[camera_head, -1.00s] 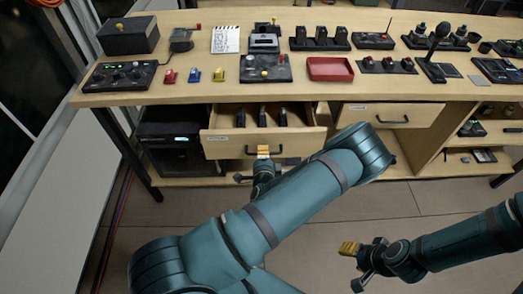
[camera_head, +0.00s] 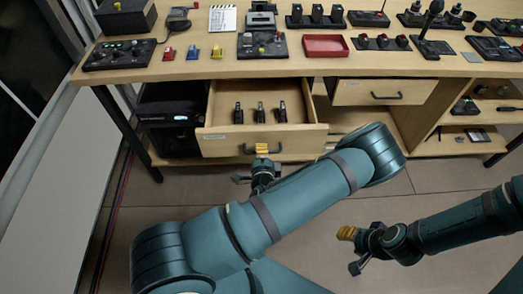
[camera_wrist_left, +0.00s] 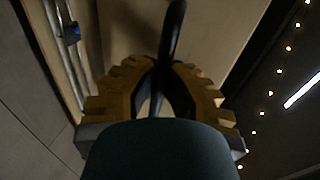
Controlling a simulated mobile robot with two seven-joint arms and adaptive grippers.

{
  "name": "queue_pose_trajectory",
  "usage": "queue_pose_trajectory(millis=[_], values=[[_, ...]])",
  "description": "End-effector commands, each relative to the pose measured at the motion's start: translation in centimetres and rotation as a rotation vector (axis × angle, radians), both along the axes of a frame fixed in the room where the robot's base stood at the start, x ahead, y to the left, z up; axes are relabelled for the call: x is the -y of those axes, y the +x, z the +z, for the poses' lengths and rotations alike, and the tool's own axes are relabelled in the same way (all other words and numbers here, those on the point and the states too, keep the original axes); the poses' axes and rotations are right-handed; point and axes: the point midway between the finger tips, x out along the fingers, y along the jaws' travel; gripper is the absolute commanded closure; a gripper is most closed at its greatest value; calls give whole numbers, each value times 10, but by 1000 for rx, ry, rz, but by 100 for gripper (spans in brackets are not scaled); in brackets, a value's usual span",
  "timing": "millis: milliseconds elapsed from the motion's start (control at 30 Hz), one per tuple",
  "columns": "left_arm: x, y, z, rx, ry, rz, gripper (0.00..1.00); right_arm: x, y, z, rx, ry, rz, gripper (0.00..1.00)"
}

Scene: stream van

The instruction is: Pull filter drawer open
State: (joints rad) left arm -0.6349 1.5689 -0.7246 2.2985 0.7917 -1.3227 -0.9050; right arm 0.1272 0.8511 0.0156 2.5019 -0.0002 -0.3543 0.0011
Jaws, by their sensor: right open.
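The filter drawer (camera_head: 215,140) is a pale wooden drawer under the left part of the bench. It stands well open, and its inside floor shows. Three dark upright filter pieces (camera_head: 260,113) stand in it. Its front has a black bar handle (camera_head: 277,149), which also runs between my left fingers in the left wrist view (camera_wrist_left: 172,30). My left gripper (camera_head: 262,150), with yellow fingertips, is at the drawer front and is closed around this handle; it fills the lower wrist view (camera_wrist_left: 162,80). My right gripper (camera_head: 347,238) is open and empty, low at the right, away from the drawer.
A second drawer (camera_head: 350,93) to the right is shut. A black cabinet (camera_head: 172,120) stands left of the open drawer. The bench top (camera_head: 200,75) holds control panels, a red tray (camera_head: 326,46) and small devices. The floor (camera_head: 400,185) before the bench looks clear.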

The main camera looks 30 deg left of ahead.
Motion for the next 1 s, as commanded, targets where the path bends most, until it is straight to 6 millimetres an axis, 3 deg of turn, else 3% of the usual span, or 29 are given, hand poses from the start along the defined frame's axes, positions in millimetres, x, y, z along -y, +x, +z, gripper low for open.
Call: queue_pose_trajectory(millis=[100,133,200,633,1000], values=[[0,1,1,2,0,-1,100,0,0,0,0,0,0,53],[0,1,1,2,0,-1,81,0,0,0,0,0,0,53],[0,1,1,2,0,-1,59,0,0,0,0,0,0,53],[4,-7,2,-1,1,1,59,0,0,0,0,0,0,53],[41,-65,16,-1,0,-3,59,0,0,0,0,0,0,53]])
